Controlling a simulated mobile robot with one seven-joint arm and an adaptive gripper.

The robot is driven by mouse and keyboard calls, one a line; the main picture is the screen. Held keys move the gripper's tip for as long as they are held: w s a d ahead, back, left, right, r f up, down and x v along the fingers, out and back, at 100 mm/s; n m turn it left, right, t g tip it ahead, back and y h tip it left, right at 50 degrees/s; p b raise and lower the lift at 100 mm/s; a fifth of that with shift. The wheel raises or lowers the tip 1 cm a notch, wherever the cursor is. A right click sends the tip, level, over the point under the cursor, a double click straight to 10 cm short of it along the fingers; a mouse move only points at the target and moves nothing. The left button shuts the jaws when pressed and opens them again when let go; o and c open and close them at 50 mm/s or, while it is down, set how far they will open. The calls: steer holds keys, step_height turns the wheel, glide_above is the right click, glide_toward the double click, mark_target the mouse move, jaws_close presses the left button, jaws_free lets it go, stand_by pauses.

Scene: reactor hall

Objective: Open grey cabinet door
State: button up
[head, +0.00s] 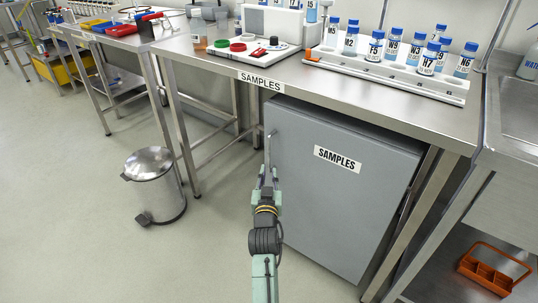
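The grey cabinet (300,215) stands under the steel bench in the head view. Its front is a flat grey door (345,205) with a white "SAMPLES" label. The door looks shut or nearly so. A slim metal handle (270,137) is at the door's upper left edge. My gripper (268,170) is in front of the left edge, pointing at the handle's lower part. Its two fingers stand apart, with no object clearly held. Whether the fingers reach around the handle or touch it cannot be told from this view.
A steel pedal bin (155,187) stands on the floor to the left. The bench (390,107) above holds a rack of blue-capped bottles (400,80). An orange caddy (494,268) is on the lower shelf at right. The floor before the cabinet is clear.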

mark_target(269, 156)
steer(key=w+p, duration=0.1)
steer(key=w, duration=0.8)
steer(key=shift+w+r, duration=0.1)
steer(key=shift+w, duration=0.25)
jaws_close()
